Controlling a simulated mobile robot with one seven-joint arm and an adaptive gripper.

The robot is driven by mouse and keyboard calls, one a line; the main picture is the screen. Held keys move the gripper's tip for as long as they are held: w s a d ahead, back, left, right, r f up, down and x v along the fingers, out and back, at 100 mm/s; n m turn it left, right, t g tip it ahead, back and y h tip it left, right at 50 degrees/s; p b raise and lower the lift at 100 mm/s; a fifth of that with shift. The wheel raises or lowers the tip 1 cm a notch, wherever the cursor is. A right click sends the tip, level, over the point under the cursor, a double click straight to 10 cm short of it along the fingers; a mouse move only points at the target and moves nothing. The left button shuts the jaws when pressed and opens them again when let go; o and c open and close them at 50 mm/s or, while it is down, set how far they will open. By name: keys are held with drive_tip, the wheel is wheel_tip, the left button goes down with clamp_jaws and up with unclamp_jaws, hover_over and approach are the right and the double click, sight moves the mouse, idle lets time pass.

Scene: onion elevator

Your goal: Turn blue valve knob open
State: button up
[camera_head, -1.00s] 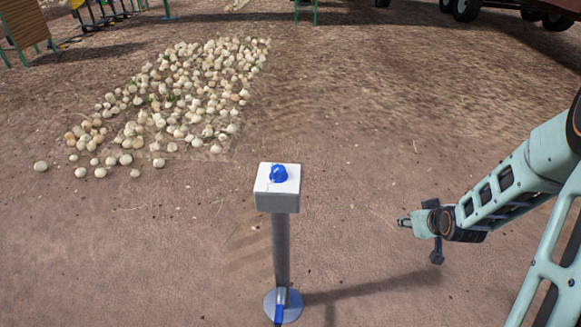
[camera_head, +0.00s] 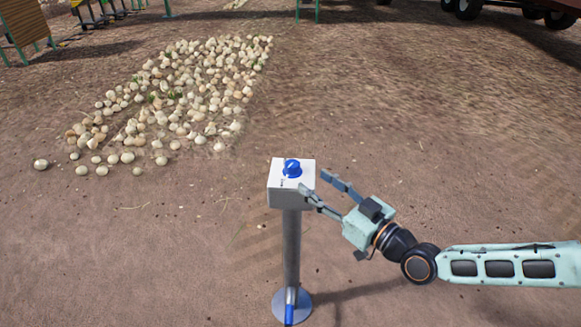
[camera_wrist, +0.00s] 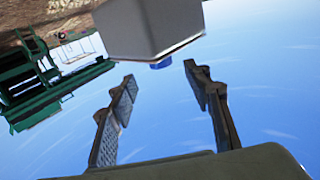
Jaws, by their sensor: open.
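The blue valve knob (camera_head: 292,168) sits on top of a white box (camera_head: 289,198) on a grey post in the head view. My gripper (camera_head: 314,183) is to the right of the box, pointing left toward it, with its two fingers spread and nothing between them. One fingertip appears close to the box's right side; I cannot tell whether it touches. In the wrist view the white box (camera_wrist: 150,28) is at the top, and a small blue part of the knob (camera_wrist: 162,65) shows at its edge, beyond and between the open fingers.
The grey post (camera_head: 291,245) stands on a round base (camera_head: 292,307) with a blue piece on it. A patch of onions (camera_head: 175,100) lies on the ground behind to the left. Green machinery (camera_wrist: 45,80) shows in the wrist view. The ground around the post is clear.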

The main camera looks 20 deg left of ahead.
sight(297, 170)
drive_tip(key=b+x, duration=0.1)
drive_tip(key=x, duration=0.8)
drive_tip(key=shift+w+a, duration=0.15)
drive_tip(key=shift+a, duration=0.05)
drive_tip(key=shift+c, duration=0.3)
drive_tip(key=shift+f, duration=0.1)
drive_tip(key=c, duration=1.1)
